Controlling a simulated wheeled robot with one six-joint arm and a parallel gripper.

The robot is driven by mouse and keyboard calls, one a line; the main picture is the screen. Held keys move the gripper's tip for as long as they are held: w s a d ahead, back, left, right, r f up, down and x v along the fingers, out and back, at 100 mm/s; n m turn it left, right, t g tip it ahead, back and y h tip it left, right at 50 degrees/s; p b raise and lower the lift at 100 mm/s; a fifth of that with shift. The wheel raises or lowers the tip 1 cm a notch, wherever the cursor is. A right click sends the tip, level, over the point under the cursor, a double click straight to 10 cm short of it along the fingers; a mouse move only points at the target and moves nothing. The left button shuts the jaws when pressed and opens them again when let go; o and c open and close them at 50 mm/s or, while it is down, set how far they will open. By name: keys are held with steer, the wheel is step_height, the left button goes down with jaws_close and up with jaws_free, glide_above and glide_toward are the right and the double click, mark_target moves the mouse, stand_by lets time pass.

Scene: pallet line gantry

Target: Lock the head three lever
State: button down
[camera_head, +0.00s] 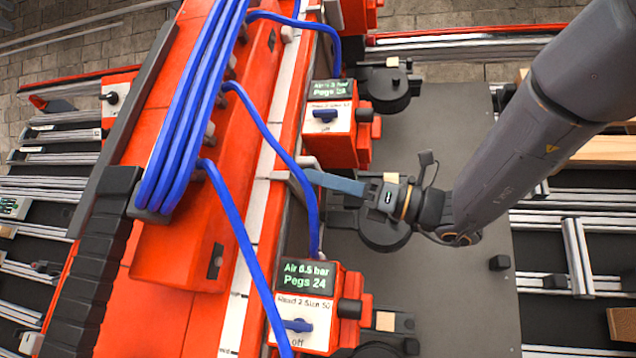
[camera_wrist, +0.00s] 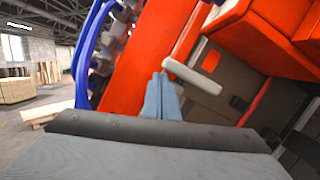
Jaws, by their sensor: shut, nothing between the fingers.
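My gripper (camera_head: 310,177) reaches left from the arm, with its blue-grey fingers shut together and nothing between them. Its tips are at a pale grey lever (camera_head: 281,175) on the side of the orange gantry beam. In the wrist view the shut fingers (camera_wrist: 162,80) end beside the left end of this pale lever (camera_wrist: 190,77), which slants down to the right. I cannot tell whether they touch. The lever's mount is partly hidden. I cannot read for certain which head number it belongs to.
Orange head boxes with green displays and blue knobs stand below (camera_head: 305,310) and above (camera_head: 330,115) my gripper. Blue hoses (camera_head: 250,110) loop across the orange beam (camera_head: 160,250) close to the fingers. A dark grey plate (camera_head: 465,130) lies beneath the arm.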

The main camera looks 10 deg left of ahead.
steer(key=shift+r, duration=0.5)
steer(key=s+d+f+b, duration=0.3)
steer(key=d+f+b, duration=0.2)
steer(key=d, duration=0.4)
steer(key=shift+s+d+f, duration=0.25)
steer(key=shift+s+f, duration=0.1)
steer(key=shift+f, duration=0.35)
